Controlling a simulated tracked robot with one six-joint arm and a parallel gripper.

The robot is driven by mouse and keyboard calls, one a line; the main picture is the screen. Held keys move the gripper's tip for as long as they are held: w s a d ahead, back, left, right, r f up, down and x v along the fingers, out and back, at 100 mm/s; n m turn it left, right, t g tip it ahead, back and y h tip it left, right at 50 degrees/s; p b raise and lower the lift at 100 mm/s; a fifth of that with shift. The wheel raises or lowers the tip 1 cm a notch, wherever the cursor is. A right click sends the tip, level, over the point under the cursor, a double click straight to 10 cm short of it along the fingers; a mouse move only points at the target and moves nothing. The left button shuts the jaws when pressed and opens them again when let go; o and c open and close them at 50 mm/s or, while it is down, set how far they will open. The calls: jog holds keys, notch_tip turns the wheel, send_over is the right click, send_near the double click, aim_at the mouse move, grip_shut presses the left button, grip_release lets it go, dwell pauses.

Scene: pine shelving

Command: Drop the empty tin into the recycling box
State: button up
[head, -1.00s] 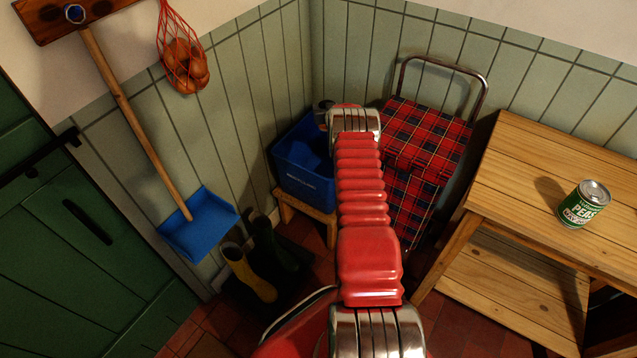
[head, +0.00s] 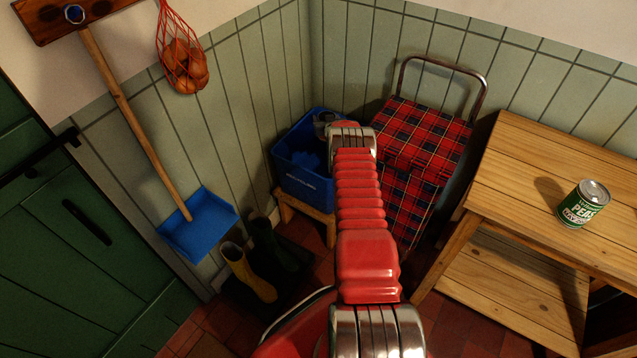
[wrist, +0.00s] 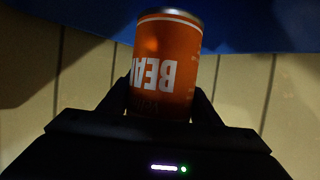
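An orange tin (wrist: 166,60) with white lettering, upside down in the wrist view, sits between the fingers of my gripper (wrist: 162,103). Both fingers press against its sides, so the gripper is shut on it. The blue recycling box (head: 308,187) stands on a small wooden stool in the corner, with blue contents or shadowed folds inside. In the head view my gripper is mostly hidden by my arm, near the box's upper right rim. Blue, likely the box, fills the top of the wrist view (wrist: 245,32) beyond the tin.
A green peas tin (head: 583,204) stands on a pine table (head: 520,165) at right. A tartan shopping trolley (head: 425,140) stands just right of the box. Rubber boots (head: 247,272) and a blue dustpan or shovel (head: 199,224) are at left.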

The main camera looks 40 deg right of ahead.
jog(key=o, duration=0.5)
jog(key=shift+o, duration=0.2)
jog(key=shift+s+a, duration=0.1)
jog(key=shift+s, duration=0.05)
jog(key=v, duration=1.3)
jog(key=shift+s+r, duration=0.2)
jog(key=shift+r, duration=0.15)
jog(key=shift+a, duration=0.1)
dwell(0.7)
